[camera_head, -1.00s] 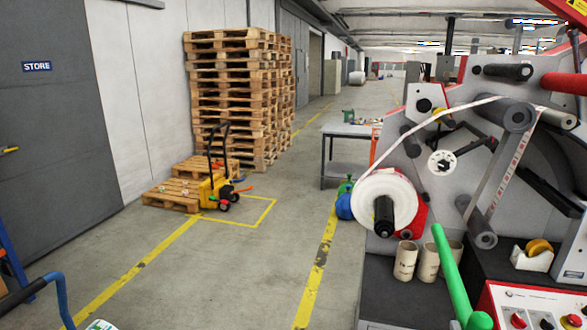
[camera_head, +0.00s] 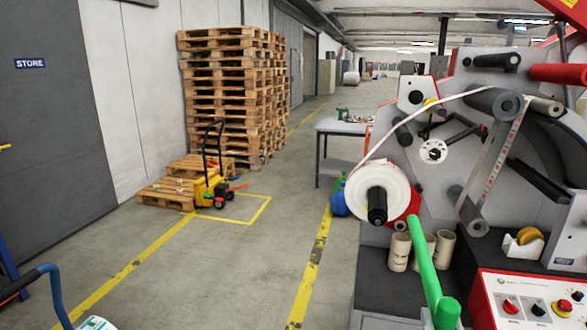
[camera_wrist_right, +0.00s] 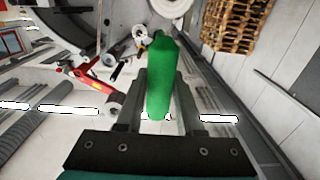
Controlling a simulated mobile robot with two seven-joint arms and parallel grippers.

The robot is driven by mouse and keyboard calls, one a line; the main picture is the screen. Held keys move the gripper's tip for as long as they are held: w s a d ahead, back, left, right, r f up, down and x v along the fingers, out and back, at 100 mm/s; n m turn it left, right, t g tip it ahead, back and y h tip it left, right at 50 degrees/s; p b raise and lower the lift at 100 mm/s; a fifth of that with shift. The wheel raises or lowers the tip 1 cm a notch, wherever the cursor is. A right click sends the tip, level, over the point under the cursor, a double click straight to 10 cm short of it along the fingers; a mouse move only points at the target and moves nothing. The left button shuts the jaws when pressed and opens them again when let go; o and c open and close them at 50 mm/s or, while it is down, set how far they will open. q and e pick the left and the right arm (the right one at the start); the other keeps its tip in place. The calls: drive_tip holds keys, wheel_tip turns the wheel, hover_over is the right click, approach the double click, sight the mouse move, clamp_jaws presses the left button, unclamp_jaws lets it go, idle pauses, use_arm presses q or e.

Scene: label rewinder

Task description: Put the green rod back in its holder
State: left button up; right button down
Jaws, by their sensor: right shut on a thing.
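The green rod (camera_head: 422,260) stands up at a tilt in front of the label rewinder (camera_head: 412,145), at the lower right of the head view. My right gripper (camera_head: 440,316) is at its lower end, mostly cut off by the bottom edge. In the right wrist view, the fingers of my right gripper (camera_wrist_right: 158,95) are on both sides of the green rod (camera_wrist_right: 163,60) and shut on it. The rod points away from the gripper. I cannot make out the rod's holder in these views. My left gripper is out of view.
A white label roll (camera_head: 375,190) sits on the machine behind the rod's upper end. Cardboard cores (camera_head: 399,252), a tape dispenser (camera_head: 523,246) and a control panel (camera_head: 530,302) are close by. A red roller (camera_head: 557,73) juts out at upper right.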

use_arm(q)
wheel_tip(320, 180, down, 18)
drive_tip(key=b, duration=1.7)
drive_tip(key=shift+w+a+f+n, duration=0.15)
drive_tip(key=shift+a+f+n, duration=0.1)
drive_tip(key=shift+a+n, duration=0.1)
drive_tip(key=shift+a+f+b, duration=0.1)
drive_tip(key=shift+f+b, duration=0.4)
drive_tip(key=shift+b, duration=0.2)
use_arm(e)
drive_tip(key=s+a+f+n+y, duration=0.1)
drive_tip(key=a+f+y, duration=0.1)
drive_tip(key=f, duration=0.9)
drive_tip(key=s+a+f+n+y, duration=0.1)
drive_tip(key=a+f, duration=0.3)
drive_tip(key=f, duration=0.7)
drive_tip(key=shift+s+n+t+y, duration=0.3)
drive_tip(key=shift+s+n+y, duration=0.1)
drive_tip(key=shift+s+y, duration=0.3)
